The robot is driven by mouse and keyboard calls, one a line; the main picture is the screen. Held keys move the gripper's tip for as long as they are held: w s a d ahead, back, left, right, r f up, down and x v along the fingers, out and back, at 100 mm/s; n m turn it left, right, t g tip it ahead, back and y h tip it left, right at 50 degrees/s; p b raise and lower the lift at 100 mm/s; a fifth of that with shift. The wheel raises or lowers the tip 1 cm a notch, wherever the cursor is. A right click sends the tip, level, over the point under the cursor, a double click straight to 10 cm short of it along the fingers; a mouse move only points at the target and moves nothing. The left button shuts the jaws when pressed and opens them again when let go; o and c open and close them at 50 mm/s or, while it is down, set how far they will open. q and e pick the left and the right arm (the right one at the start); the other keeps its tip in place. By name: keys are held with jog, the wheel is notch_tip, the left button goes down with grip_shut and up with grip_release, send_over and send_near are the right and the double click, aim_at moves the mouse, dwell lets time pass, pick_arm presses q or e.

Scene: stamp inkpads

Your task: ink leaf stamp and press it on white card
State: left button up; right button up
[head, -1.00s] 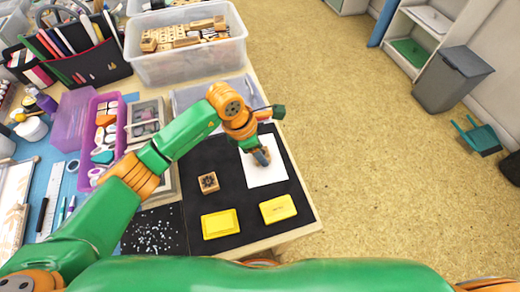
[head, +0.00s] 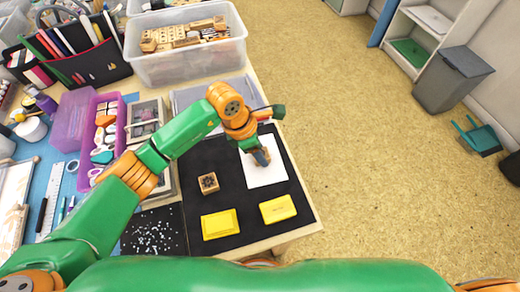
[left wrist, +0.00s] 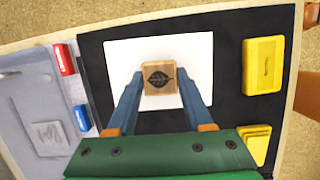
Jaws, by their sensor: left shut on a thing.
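The leaf stamp (left wrist: 159,79) is a wooden block with a dark leaf picture on its top. My left gripper (left wrist: 160,92) is shut on it, one blue finger on each side, over the white card (left wrist: 196,52). In the head view the left gripper (head: 261,157) hides most of the stamp, and the white card (head: 266,176) lies on the black mat (head: 240,193). I cannot tell whether the stamp touches the card. Two yellow inkpads, one at left (head: 220,224) and one at right (head: 278,209), lie near the mat's front edge. My right gripper is not in view.
Another wooden stamp (head: 208,183) stands on the mat left of the card. A clear bin (head: 188,63) of wooden blocks stands at the back. A purple tray (head: 85,172) is at left. The table's right edge is close to the card.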

pick_arm(q)
jog(key=shift+r, duration=0.5)
notch_tip(320, 180, up, 6)
jog(key=p, duration=0.4)
jog(key=shift+f, duration=0.2)
dwell(0.4)
